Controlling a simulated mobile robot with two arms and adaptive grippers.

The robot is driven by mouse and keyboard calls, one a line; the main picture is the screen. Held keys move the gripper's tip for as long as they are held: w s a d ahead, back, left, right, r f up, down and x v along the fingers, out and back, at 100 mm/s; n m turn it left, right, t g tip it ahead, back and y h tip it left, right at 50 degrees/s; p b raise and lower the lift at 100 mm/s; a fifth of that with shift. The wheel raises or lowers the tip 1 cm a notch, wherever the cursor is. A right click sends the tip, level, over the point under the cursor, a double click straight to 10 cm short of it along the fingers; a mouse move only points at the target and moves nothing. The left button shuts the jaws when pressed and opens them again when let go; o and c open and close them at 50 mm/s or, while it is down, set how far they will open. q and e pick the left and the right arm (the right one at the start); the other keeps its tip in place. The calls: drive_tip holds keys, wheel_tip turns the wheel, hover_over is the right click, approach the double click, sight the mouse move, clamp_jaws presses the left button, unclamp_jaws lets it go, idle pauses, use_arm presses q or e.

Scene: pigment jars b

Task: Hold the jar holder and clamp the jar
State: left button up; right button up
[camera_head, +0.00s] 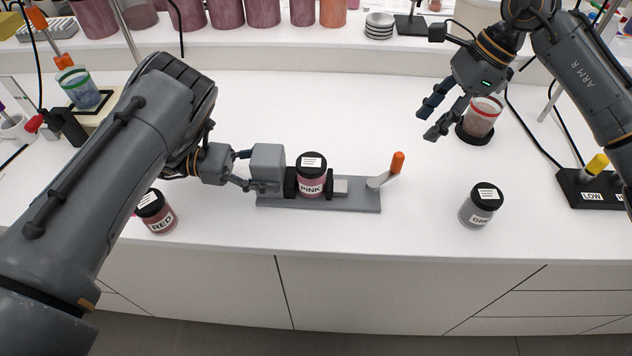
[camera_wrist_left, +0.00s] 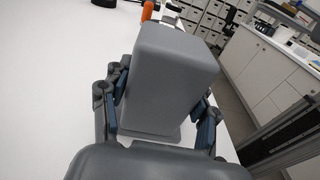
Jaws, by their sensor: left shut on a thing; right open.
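The jar holder (camera_head: 350,203) is a grey clamp on a flat base in the middle of the counter, with an orange-handled crank (camera_head: 397,163) at its right end. The jar labelled PINK (camera_head: 311,176), with a black lid, stands upright between its dark jaws. I cannot tell whether the jaws press on the jar. My left gripper (camera_head: 246,168) is shut on the grey block (camera_head: 267,163) at the holder's left end. The block fills the left wrist view (camera_wrist_left: 173,75), a finger on each side. My right gripper (camera_head: 432,117) is open and empty above the counter, up and right of the crank.
A RED jar (camera_head: 156,213) stands at the left, close to my left arm. A grey-labelled jar (camera_head: 482,204) stands at the right front. A glass jar (camera_head: 482,117) sits on a dark round base below my right arm. A switch box (camera_head: 592,190) is at the far right.

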use_arm(q)
drive_tip(key=shift+s+f, duration=0.15)
drive_tip(key=shift+f, duration=0.15)
use_arm(e)
drive_tip(key=shift+d+r, duration=0.25)
drive_tip(key=shift+r, duration=0.35)
use_arm(q)
drive_tip(key=o, duration=1.5)
drive_tip(key=shift+o, duration=1.2)
drive_tip(key=shift+w, duration=0.2)
drive_tip(key=shift+r, duration=0.1)
use_arm(e)
drive_tip(key=shift+w+f, duration=0.1)
drive_tip(key=shift+w, duration=0.05)
use_arm(q)
drive_tip(key=shift+r, duration=0.1)
